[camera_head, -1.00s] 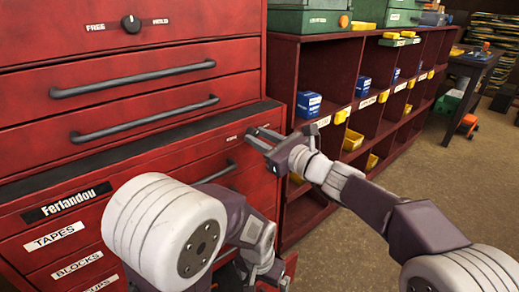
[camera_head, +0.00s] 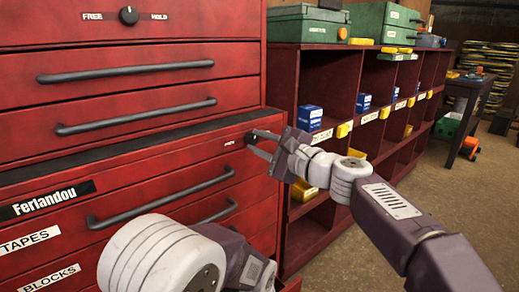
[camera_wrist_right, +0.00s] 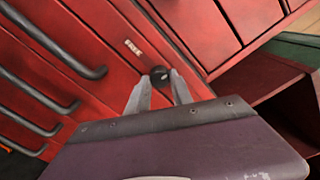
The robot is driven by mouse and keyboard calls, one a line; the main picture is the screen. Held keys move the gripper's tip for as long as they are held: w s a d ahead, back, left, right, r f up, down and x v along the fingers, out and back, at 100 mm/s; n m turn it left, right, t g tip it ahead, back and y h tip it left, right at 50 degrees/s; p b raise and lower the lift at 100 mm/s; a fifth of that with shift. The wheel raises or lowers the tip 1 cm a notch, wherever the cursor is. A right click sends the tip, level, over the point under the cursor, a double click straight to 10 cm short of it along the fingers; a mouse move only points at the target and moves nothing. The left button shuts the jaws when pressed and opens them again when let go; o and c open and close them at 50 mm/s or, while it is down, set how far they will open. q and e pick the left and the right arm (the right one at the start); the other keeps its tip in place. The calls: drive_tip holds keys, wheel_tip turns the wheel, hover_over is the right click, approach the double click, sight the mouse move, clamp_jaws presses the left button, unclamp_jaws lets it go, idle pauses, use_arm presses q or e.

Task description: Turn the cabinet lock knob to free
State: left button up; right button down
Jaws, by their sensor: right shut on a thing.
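A small black knob (camera_head: 249,138) sits at the right end of a red cabinet drawer front, just right of a small white label. In the right wrist view, the knob (camera_wrist_right: 159,75) lies between the fingertips, and the label beside it reads FREE. My right gripper (camera_head: 254,144) is shut on this knob, and its fingers partly hide it in the head view. A second black knob (camera_head: 129,16) is higher on the cabinet, between FREE and HOLD labels, with nothing touching it. My left arm shows at the bottom, but its gripper is out of view.
The red cabinet has long dark handles (camera_head: 137,116) that stand out from its drawers. A dark red shelf unit (camera_head: 284,85) with blue and yellow boxes stands to the right, close to my right gripper. Green cases (camera_head: 305,22) rest on top. Open floor (camera_head: 445,190) lies further right.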

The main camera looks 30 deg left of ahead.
drive_tip(key=shift+n+b, duration=0.3)
drive_tip(key=shift+n, duration=0.3)
drive_tip(key=c, duration=1.1)
unclamp_jaws()
drive_tip(key=shift+c, duration=0.2)
drive_tip(key=b+v, duration=0.1)
drive_tip(key=v, duration=0.8)
